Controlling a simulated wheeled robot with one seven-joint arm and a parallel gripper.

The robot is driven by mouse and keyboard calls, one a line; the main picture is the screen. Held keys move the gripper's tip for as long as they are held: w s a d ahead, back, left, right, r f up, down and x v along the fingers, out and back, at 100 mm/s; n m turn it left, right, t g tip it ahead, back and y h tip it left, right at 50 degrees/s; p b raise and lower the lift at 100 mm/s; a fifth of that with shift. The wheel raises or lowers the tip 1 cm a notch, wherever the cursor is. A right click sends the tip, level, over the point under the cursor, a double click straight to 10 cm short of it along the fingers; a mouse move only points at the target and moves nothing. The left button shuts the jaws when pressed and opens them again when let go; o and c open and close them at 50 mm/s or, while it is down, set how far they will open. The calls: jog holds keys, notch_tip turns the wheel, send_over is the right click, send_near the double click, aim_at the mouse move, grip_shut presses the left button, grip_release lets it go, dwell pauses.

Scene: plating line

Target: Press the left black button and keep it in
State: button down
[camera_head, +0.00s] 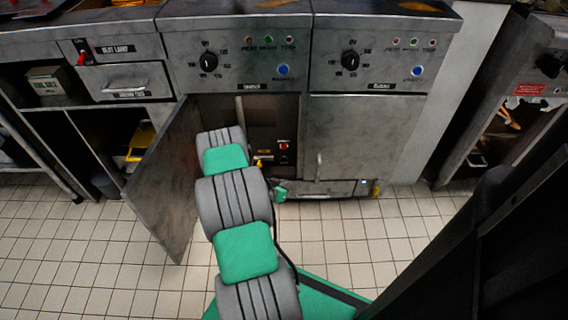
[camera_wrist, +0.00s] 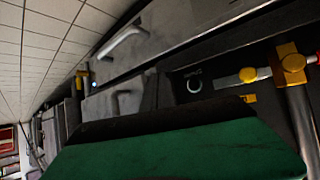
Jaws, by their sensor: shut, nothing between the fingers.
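I cannot make out a black push button for certain in either view. In the head view, a small control plate with a red switch (camera_head: 283,146) shows inside the open left cabinet; small dark parts below the switch are too small to tell. My arm reaches into this cabinet and hides part of its inside. My gripper (camera_wrist: 165,120) fills the bottom of the wrist view as a green body with a dark front edge. It is shut and empty. Its fingertips are not clear, and I cannot tell whether it touches anything.
The left cabinet door (camera_head: 165,185) stands open left of my arm. The right cabinet door (camera_head: 355,140) is shut. Black dials (camera_head: 208,62) and blue buttons (camera_head: 283,70) sit on the panels above. A pipe with a yellow valve (camera_wrist: 291,62) is near my gripper. Tiled floor is free.

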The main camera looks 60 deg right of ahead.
aim_at(284, 159)
jog(key=w+d+b, duration=0.1)
jog(key=d, duration=0.1)
jog(key=w+d+b, duration=0.1)
jog(key=d+b, duration=0.1)
jog(key=w+d+b, duration=0.1)
jog(key=d, duration=0.2)
jog(key=shift+w+f, duration=0.2)
jog(key=shift+w, duration=0.1)
jog(key=shift+w+d+r+b, duration=0.25)
jog(key=shift+d+b, duration=0.05)
jog(key=shift+d, duration=0.15)
dwell(1.6)
jog(key=shift+w+d+f+b, duration=0.1)
jog(key=shift+d+b, duration=0.15)
jog(key=shift+b, duration=0.25)
jog(key=shift+d, duration=0.1)
jog(key=shift+w+d+b, duration=0.3)
jog(key=shift+d+b, duration=0.1)
jog(key=shift+b, duration=0.05)
dwell(1.4)
